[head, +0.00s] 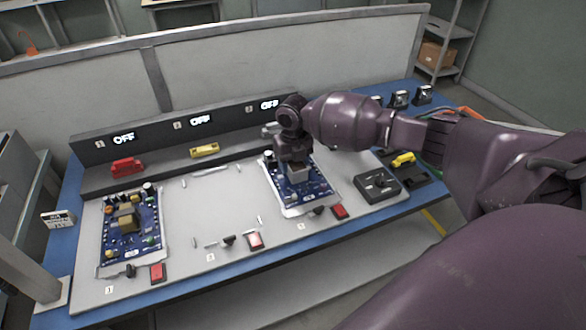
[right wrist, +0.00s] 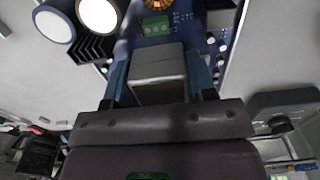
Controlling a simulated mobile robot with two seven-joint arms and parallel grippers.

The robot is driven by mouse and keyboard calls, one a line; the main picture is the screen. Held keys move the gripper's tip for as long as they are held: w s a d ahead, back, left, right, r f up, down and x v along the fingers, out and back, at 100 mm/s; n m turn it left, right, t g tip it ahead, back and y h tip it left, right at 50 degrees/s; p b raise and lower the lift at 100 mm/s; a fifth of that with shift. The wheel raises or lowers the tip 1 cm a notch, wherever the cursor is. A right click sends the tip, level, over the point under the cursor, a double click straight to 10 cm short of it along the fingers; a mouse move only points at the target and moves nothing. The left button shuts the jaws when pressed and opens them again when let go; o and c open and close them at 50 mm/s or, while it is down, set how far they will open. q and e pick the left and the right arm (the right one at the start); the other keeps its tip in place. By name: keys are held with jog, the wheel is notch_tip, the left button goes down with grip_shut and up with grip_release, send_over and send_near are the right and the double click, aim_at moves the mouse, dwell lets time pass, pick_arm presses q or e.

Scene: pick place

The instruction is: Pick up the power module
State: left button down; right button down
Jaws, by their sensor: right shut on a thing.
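The power module, a grey box-shaped block, shows between the fingers of my right gripper in the right wrist view (right wrist: 158,72). In the head view it (head: 299,173) is partly hidden under the gripper. My right gripper (head: 296,162) points down over the right-hand blue circuit board (head: 309,193), with its fingers shut on the block's two sides. I cannot tell whether the block touches the board. My left gripper is not in view.
Another circuit board (head: 131,228) lies at the left of the grey panel (head: 200,275); the middle station has no board. A black box with a knob (head: 377,185) stands right of the gripped module. A raised back console (head: 160,128) shows several OFF displays.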

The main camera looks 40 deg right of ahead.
jog(key=shift+r, duration=0.25)
notch_tip(320, 180, up, 22)
jog(key=p, duration=0.3)
jog(key=shift+f+p, duration=0.2)
jog(key=shift+p, duration=0.15)
dwell(0.3)
jog(key=shift+r, duration=0.3)
jog(key=shift+r+p, duration=0.6)
jog(key=shift+p, duration=0.15)
jog(key=shift+r, duration=0.2)
jog(key=shift+f, duration=0.1)
